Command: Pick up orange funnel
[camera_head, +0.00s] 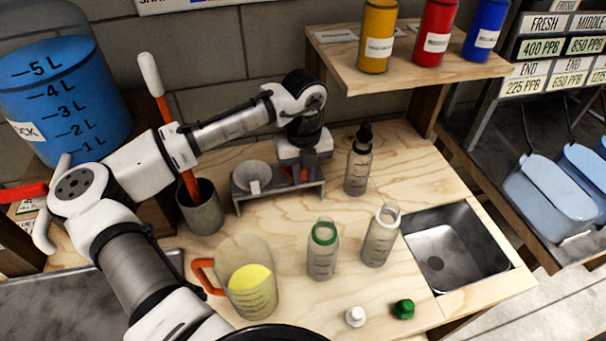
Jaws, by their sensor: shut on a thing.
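My gripper (304,168) is at the right part of a small grey metal rack (275,199), pointing down. It is shut on the orange funnel (303,175), of which only a small orange-red bit shows between and below the fingers. The rest of the funnel is hidden by the gripper, and I cannot tell if it still touches the rack. A grey funnel (251,175) with a white tag sits in the left part of the rack.
A dark-capped bottle (357,170) stands right of the gripper. Two open bottles (322,255) (379,240), a pitcher with yellow liquid (249,290) and two caps (355,316) (403,309) are in front. A sink (455,250) is at right; a shelf (410,70) overhangs behind.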

